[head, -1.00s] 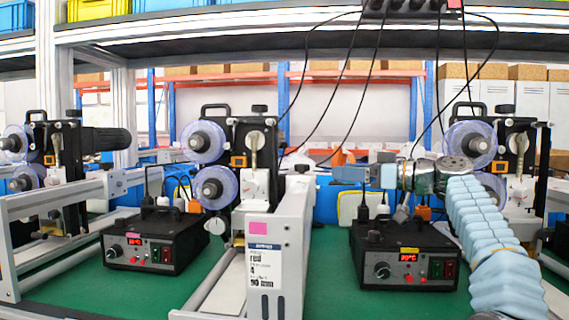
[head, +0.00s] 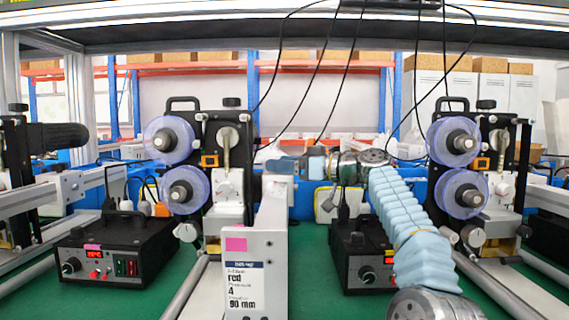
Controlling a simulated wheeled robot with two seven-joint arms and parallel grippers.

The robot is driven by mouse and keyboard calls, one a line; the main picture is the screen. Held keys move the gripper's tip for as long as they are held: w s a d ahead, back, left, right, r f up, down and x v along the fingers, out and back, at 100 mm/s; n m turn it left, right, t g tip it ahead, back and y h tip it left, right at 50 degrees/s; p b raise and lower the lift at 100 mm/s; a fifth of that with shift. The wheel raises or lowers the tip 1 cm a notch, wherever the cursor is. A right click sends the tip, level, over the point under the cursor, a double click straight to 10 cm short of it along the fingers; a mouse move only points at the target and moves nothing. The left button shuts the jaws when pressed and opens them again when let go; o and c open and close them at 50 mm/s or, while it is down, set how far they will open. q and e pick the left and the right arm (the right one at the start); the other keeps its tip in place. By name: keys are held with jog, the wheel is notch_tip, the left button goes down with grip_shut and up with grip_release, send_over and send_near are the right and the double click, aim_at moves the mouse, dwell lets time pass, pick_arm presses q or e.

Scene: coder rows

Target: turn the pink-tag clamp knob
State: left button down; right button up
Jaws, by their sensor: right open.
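A pink tag (head: 236,244) sits on the end of a white rail (head: 262,225) in front of the left-centre coder (head: 222,150), with a printed "red 4, 90 mm" label below it. A round silver knob (head: 186,232) shows just left of this tag, low on the coder; I take it as the clamp knob, though I cannot be sure. My right gripper (head: 283,166) reaches in from the right on a blue-sleeved arm. It points left, behind the rail's top in the picture, right of the coder. It is open and apart from the knob. My left gripper is not in view.
A black control box (head: 120,245) with a small pink tag stands left of the rail; another box (head: 362,250) stands to its right, partly behind my arm. A second coder (head: 480,150) is at right. Black cables (head: 318,90) hang behind. Green bench shows between.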

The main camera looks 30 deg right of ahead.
jog(key=c, duration=1)
jog(key=shift+f+h+b, duration=0.15)
jog(key=shift+h+b, duration=0.15)
jog(key=shift+b, duration=0.15)
jog(key=shift+c, duration=0.2)
jog(key=shift+s+a+f+m+t+h+b, duration=0.15)
jog(key=shift+m+t+h+b, duration=0.25)
jog(key=shift+m+h+b, duration=0.2)
jog(key=shift+a+m+t+h+b, duration=0.1)
jog(key=shift+m+t+h+b, duration=0.35)
jog(key=shift+b, duration=0.2)
jog(key=shift+a+m+t+h+b, duration=0.15)
jog(key=shift+m+t+h+b, duration=0.35)
jog(key=shift+h, duration=0.75)
jog(key=shift+s+a+r+m+h, duration=0.1)
jog(key=shift+r+m+h, duration=0.2)
jog(key=shift+m+h, duration=0.35)
jog(key=m+h+p, duration=0.2)
jog(key=h, duration=0.1)
jog(key=shift+r+t, duration=0.2)
jog(key=shift+t, duration=0.05)
jog(key=shift+f+m+h+p, duration=0.2)
jog(key=shift+m+h+p, duration=0.4)
jog(key=shift+h+p, duration=0.5)
